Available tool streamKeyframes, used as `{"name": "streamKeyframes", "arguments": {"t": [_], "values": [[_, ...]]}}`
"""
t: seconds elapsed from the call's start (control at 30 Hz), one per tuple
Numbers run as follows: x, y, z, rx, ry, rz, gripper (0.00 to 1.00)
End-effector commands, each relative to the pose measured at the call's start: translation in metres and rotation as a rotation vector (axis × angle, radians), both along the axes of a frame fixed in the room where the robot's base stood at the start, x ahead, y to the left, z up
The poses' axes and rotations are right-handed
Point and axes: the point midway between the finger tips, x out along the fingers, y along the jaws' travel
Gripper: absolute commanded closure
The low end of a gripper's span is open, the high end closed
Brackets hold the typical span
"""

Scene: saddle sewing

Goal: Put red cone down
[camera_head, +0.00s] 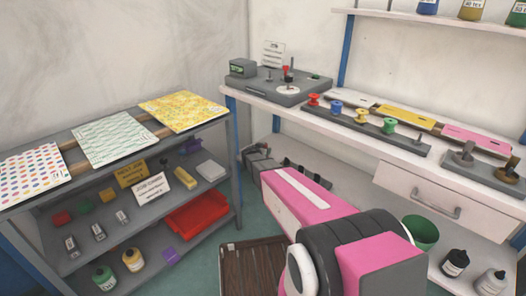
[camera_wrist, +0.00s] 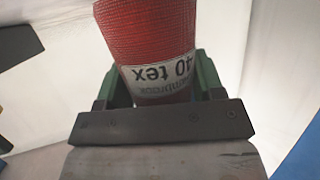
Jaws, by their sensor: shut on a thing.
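The red cone (camera_wrist: 150,35) fills the top middle of the wrist view, with a white label reading "40 tex" upside down. My gripper (camera_wrist: 157,88) is shut on it, with a green finger on each side. The cone's far end runs out of the top of the wrist view. In the head view I cannot make out the held cone. Blue, yellow and green cones (camera_head: 471,9) stand on the high shelf (camera_head: 430,16) at the upper right, cut off by the frame edge.
The white workbench (camera_head: 345,134) carries a grey device (camera_head: 283,88) and a rack of small coloured spools (camera_head: 362,116). A grey shelf unit (camera_head: 232,170) with patterned sheets stands at left. A green bin (camera_head: 421,232) and bottles (camera_head: 455,262) sit at lower right. Below is a brown crate (camera_head: 252,268).

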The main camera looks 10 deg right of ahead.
Motion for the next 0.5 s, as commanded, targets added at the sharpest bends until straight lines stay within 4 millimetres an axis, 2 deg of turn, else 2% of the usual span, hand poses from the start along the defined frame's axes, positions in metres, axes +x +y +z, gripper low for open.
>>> {"name": "streamKeyframes", "arguments": {"t": [0.03,0.07,0.1,0.13,0.5], "values": [[0.0002,0.0000,-0.0015,-0.001,0.001,0.000,0.67],[0.0001,0.0000,-0.0015,0.000,0.000,0.000,0.32],[0.0001,-0.0001,-0.0012,0.000,0.000,0.000,0.19],[0.0001,-0.0001,-0.0012,0.000,0.000,0.000,0.13],[-0.0028,0.0017,0.0024,0.000,0.000,0.000,0.13]]}}
